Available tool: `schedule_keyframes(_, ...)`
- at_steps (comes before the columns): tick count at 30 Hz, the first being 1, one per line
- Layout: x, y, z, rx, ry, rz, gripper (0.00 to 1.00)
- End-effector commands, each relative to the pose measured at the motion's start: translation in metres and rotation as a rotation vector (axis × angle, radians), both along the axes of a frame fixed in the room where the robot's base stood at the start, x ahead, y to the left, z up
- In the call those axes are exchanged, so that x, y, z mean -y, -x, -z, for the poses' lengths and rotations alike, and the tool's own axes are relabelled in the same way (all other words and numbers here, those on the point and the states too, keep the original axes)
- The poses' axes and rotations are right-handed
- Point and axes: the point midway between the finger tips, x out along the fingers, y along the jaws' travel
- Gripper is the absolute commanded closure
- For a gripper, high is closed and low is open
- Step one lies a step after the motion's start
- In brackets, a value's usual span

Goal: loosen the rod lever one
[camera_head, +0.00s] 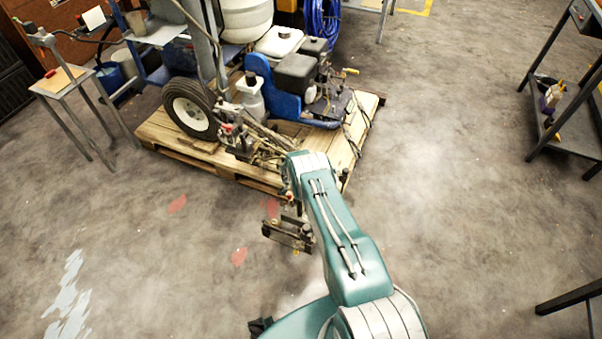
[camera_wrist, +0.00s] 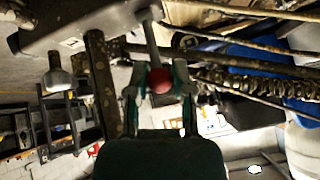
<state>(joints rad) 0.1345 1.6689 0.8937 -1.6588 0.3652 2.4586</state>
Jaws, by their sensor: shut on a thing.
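The rod lever is a grey bar (camera_wrist: 150,38) ending in a red ball knob (camera_wrist: 159,80), at the top middle of the wrist view. My gripper (camera_wrist: 157,85) has one finger on each side of the knob and is shut on the lever. In the head view the line striper (camera_head: 295,72) stands on a wooden pallet (camera_head: 165,133). My arm reaches to its front end, where the arm hides my gripper and the lever.
Rusty rods and a coil spring (camera_wrist: 250,82) run close on the right in the wrist view. A dark upright bar (camera_wrist: 103,85) stands close on the left. A bracket assembly (camera_head: 289,234) juts out beyond the pallet. A small side table (camera_head: 60,82) stands left; open floor lies right.

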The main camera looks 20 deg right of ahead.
Motion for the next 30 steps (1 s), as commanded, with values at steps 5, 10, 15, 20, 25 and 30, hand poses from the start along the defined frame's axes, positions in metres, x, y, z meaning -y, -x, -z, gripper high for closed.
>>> schedule_keyframes(5,-0.0033,0.0015,0.0032,-0.003,-0.003,-0.007,1.0)
schedule_keyframes(10,-0.0035,0.0015,0.0033,-0.003,-0.003,-0.007,1.0)
schedule_keyframes(15,-0.003,0.0015,0.0029,-0.003,-0.003,-0.005,0.35)
schedule_keyframes(20,-0.0018,0.0011,0.0014,-0.001,-0.002,-0.004,0.35)
schedule_keyframes(25,-0.0011,0.0009,0.0007,-0.001,0.0,-0.002,0.35)
schedule_keyframes(30,-0.0037,0.0028,-0.0054,-0.001,0.001,-0.003,0.35)
